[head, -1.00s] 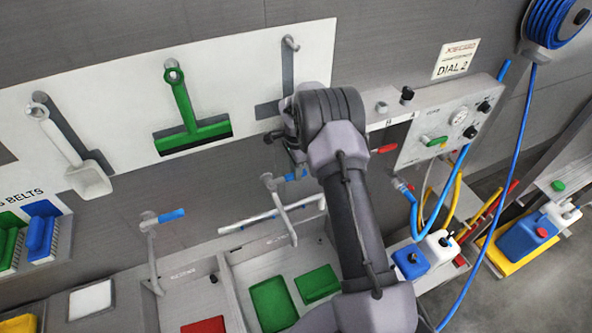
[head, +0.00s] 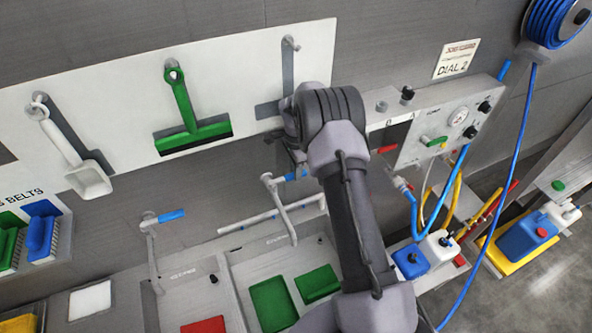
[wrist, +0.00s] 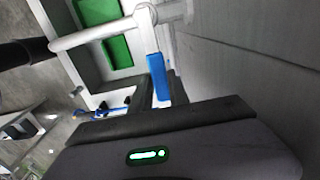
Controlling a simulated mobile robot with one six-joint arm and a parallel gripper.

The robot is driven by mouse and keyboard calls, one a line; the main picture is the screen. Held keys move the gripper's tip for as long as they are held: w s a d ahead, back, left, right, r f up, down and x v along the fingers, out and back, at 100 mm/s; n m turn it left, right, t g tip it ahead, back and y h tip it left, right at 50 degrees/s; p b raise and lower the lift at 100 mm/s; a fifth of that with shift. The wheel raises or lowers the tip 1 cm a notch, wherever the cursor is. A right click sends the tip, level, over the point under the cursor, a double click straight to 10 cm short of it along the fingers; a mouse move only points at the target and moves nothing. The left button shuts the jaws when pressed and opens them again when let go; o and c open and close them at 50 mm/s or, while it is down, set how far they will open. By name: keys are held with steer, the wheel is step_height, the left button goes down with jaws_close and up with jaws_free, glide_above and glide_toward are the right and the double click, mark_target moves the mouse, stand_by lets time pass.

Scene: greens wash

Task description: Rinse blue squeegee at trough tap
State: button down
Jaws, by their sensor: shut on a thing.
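My gripper (head: 288,150) is high at the wall, mostly hidden behind my wrist in the head view; its housing fills the bottom of the wrist view (wrist: 215,150). No blue squeegee shows in either view. The right-hand wall hook (head: 290,43) is bare above a grey tool outline. The right trough tap (head: 280,208) stands just below my gripper, its blue lever (head: 296,174) beside it.
A green squeegee (head: 186,110) and a white scoop (head: 75,160) hang on the board. A second tap (head: 153,245) stands left. Green trays (head: 272,304) lie in the trough. A control panel (head: 432,130) and hoses are to the right.

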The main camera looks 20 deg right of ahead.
steer(key=shift+w+d, duration=0.1)
steer(key=m+b, duration=0.1)
steer(key=b, duration=0.1)
steer(key=shift+s+f+b, duration=0.3)
steer(key=s+m+b, duration=0.1)
steer(key=m+b, duration=0.1)
steer(key=shift+s+a+r+b, duration=0.2)
steer(key=shift+s+r+b, duration=0.15)
steer(key=shift+s, duration=0.05)
steer(key=c, duration=1.2)
jaws_free()
steer(key=shift+d, duration=0.1)
steer(key=shift+c, duration=0.2)
